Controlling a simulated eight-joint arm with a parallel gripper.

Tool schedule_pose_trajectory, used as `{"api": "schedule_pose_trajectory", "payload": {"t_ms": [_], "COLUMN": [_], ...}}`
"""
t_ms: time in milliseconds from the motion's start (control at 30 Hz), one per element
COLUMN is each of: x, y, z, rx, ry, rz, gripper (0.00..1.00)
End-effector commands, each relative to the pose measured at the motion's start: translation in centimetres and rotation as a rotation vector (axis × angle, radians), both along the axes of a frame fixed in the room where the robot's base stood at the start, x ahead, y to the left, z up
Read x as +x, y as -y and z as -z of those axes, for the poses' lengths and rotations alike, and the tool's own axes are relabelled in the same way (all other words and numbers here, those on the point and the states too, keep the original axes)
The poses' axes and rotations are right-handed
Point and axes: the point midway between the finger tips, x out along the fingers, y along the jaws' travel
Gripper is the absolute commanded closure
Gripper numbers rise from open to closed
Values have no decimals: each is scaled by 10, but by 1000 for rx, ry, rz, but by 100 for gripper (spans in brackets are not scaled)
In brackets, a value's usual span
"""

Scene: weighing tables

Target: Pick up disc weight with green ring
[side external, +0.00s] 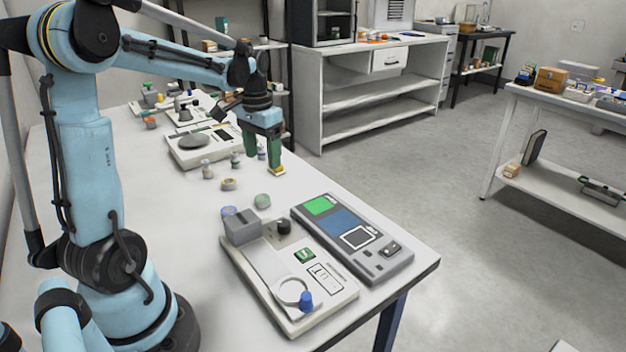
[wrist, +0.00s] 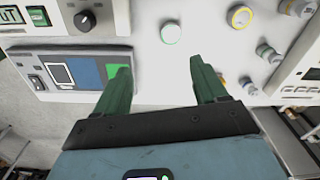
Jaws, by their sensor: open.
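The disc weight with green ring (side external: 262,201) lies flat on the white table, between the small weights and the flat device with a green and blue panel. In the wrist view this pale disc with a green rim (wrist: 171,33) lies beyond the fingertips, near the top centre. My gripper (side external: 264,161) has green fingers pointing down, above the table and behind the disc in the side view. In the wrist view my gripper (wrist: 160,68) is open, with nothing between the fingers. The disc is apart from both fingers.
A yellow-ringed disc (side external: 229,184) and several small bottle-shaped weights (side external: 208,169) stand close by. A blue-ringed disc (side external: 228,211) sits beside a scale (side external: 328,309). The flat device (side external: 393,262) lies near the table's right edge. Another scale (side external: 185,155) stands behind.

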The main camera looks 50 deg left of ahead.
Motion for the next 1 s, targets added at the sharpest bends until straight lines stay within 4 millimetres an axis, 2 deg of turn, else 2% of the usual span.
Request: {"api": "schedule_pose_trajectory", "payload": {"t_ms": [33,167,267,600,867,1000], "x": [0,-2,-2,-1,-2,-2], "y": [-7,-15,-16,-16,-17,-21], "z": [3,7,16,64,79,96], "rx": [-8,-19,-21,-20,-19,-19], "ry": [-12,-30,-33,-31,-31,-31], "rz": [-9,-15,-14,-14,-15,-15], "gripper": [29,29,29,29,29,29]}}
